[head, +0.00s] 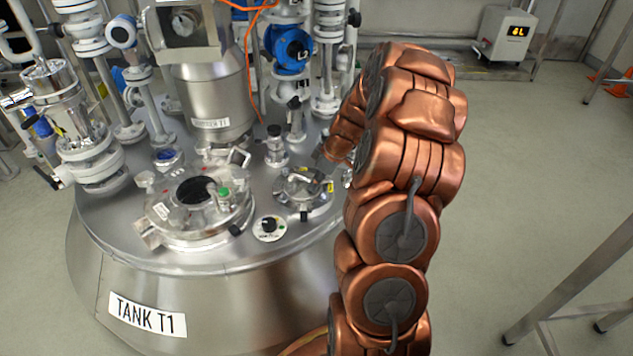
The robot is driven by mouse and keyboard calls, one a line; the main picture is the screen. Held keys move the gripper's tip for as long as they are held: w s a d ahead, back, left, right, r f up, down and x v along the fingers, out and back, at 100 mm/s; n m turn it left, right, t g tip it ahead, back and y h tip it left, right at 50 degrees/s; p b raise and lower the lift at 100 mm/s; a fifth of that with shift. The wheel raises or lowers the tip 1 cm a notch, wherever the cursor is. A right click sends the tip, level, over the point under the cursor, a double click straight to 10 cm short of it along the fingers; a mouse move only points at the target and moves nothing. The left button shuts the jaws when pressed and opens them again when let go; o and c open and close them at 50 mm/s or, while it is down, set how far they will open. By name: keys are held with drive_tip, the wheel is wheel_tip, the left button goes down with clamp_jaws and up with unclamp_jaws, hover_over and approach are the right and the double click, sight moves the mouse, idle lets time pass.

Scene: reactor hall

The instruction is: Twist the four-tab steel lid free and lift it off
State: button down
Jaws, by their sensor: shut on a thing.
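The steel lid (295,194) is a small round silver piece with tabs at its rim, on the right part of the top of tank T1 (215,262). My gripper (313,180) reaches down to it from the right, at the end of my copper-coloured arm. It is shut on the lid at its upper right side. The lid looks level and seated on its port; any small gap under it is too small to tell. My gripper and wrist hide the lid's right and far edges, and the fingertips show only small.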

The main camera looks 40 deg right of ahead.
wheel_tip(320, 180, up, 7)
drive_tip(key=shift+w+f+p, duration=0.1)
drive_tip(key=shift+p, duration=0.65)
drive_tip(key=shift+r, duration=0.25)
drive_tip(key=shift+d, duration=0.1)
